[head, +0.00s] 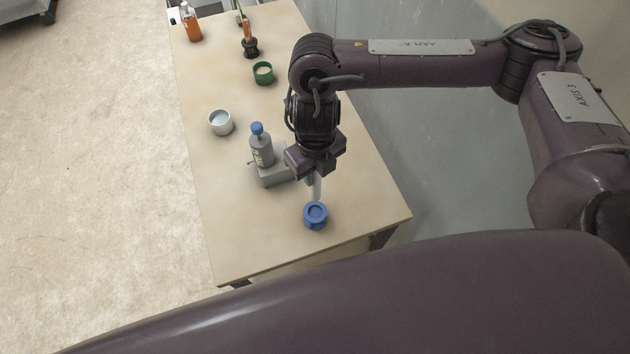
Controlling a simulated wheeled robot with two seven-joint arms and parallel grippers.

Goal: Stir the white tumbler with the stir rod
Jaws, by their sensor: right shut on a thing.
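The white tumbler (221,129) stands upright on the table's left side, with pale liquid inside. My right gripper (314,175) is over the near right part of the table, well to the right of the white tumbler. It is shut on a thin pale grey piece, which looks like the stir rod (317,188), pointing down. The rod's lower end is close to a blue cup (316,222); I cannot tell whether it touches or enters it. The fingers hide the rod's upper part. My left gripper is out of view.
A grey bottle with a blue cap (262,151) stands by a grey block (274,176), between white tumbler and gripper. A green cup (263,73), a dark stand with an orange-brown upright (250,46) and an orange bottle (191,24) are farther back. The table's (240,240) near left is clear.

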